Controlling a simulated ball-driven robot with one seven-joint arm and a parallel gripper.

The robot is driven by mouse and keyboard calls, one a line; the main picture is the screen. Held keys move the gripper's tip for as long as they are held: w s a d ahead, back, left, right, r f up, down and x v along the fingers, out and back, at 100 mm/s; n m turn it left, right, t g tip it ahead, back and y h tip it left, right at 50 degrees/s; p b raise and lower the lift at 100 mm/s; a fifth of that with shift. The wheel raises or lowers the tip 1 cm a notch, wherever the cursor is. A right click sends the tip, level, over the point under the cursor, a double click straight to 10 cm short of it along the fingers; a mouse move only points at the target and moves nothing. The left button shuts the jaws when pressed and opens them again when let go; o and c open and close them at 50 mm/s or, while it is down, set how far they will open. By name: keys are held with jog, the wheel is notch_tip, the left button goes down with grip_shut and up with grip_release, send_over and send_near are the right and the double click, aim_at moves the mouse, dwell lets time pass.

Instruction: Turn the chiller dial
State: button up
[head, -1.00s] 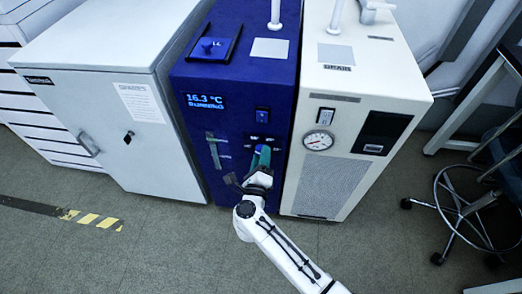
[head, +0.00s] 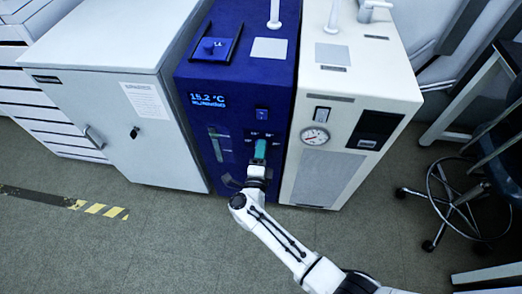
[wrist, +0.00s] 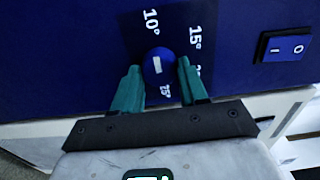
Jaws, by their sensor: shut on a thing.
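The chiller (head: 240,50) is the dark blue cabinet in the middle of the head view. Its screen (head: 208,99) reads 15.2 °C. In the wrist view its round blue dial (wrist: 158,68) has a short white mark and is ringed by printed numbers, with 10° and 15° readable. My gripper (head: 260,149) is at the lower front of the chiller. In the wrist view my gripper (wrist: 159,64) has a green finger on each side of the dial and is shut on it. In the head view the gripper hides the dial.
A wheeled stool (head: 465,195) is at far right. Floor in front is open.

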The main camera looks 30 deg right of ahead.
dwell(0.3)
jog(key=o, duration=1.1)
jog(key=shift+c, duration=0.2)
jog(key=p+v, duration=0.1)
jog(key=v, duration=1)
jog(key=shift+w, duration=0.1)
